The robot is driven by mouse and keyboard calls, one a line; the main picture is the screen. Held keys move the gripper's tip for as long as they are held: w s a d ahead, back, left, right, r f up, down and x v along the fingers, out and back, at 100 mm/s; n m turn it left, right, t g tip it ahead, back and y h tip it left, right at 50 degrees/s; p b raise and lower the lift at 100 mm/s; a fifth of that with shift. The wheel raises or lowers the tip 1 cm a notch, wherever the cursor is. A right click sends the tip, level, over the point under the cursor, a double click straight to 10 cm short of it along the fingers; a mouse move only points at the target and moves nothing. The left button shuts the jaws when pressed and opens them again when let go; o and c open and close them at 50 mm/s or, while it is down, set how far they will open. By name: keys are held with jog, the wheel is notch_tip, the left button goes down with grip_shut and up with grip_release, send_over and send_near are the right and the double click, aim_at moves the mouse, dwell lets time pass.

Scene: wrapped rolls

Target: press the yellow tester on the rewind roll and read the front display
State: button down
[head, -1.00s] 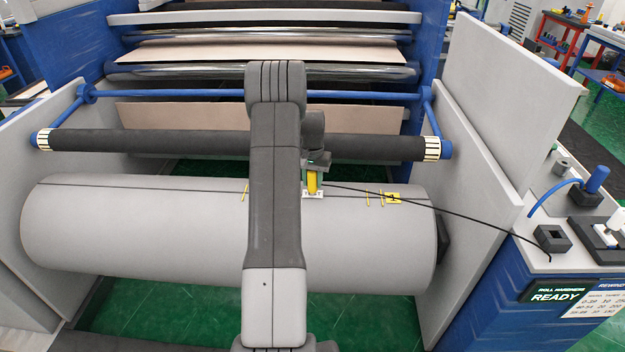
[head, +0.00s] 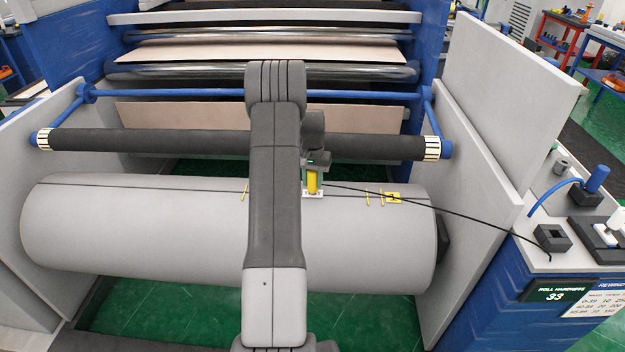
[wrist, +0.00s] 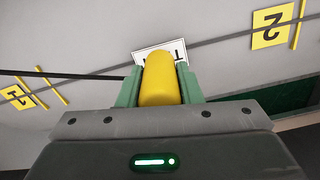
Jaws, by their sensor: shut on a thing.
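The grey rewind roll (head: 140,225) lies across the machine. The yellow tester (head: 312,182) stands on top of the roll, right of my arm, and its lower end meets the white label there. My gripper (head: 313,174) is shut on the tester; in the wrist view its green fingers (wrist: 160,92) clasp both sides of the yellow body (wrist: 160,78). The white label (wrist: 158,50) is partly hidden behind the tester. The front display (head: 556,291) on the blue cabinet reads "ROLL HARDNESS 33".
Yellow marks sit on the roll, one labelled 2 (wrist: 271,26). A black cable (head: 430,204) runs from the tester to the cabinet top. A dark bar (head: 180,143) spans behind the roll. A grey side panel (head: 480,215) stands at right. A black holder (head: 552,238) sits on the cabinet.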

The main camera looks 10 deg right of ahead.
jog(key=shift+r+p, duration=2.05)
jog(key=shift+r, duration=2)
jog(key=shift+a+f, duration=0.1)
